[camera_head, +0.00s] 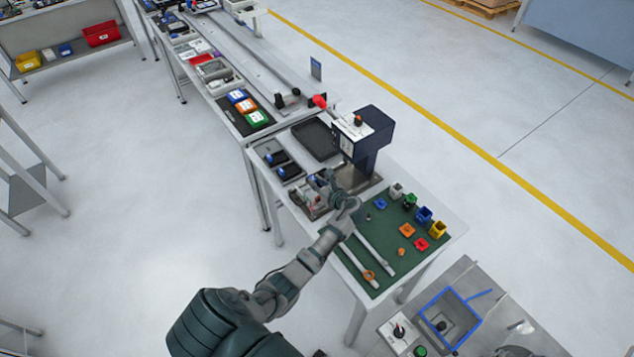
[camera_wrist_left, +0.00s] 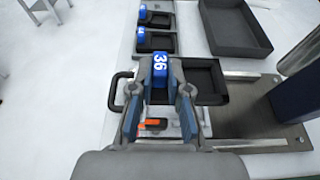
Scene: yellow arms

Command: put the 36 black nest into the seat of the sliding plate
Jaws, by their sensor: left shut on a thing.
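The 36 black nest shows in the left wrist view with its blue tab (camera_wrist_left: 160,66) marked 36 and its dark tray body (camera_wrist_left: 207,84) to the right of the fingers. My left gripper (camera_wrist_left: 162,84) is shut on the blue tab. In the head view my left gripper (camera_head: 326,184) is low over the bench beside the press, and the nest is too small to make out there. A black loop handle (camera_wrist_left: 118,88) shows left of the nest, and a grey metal plate (camera_wrist_left: 255,122) lies to the right. The fingers hide part of the sliding plate; I cannot tell whether the nest is seated.
The dark blue press (camera_head: 366,140) with a red-knobbed lever stands close beside the gripper. Two black nests with blue tabs (camera_head: 288,171) and a large empty black tray (camera_head: 316,139) lie behind. A green mat (camera_head: 385,240) with coloured bins is to the right.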

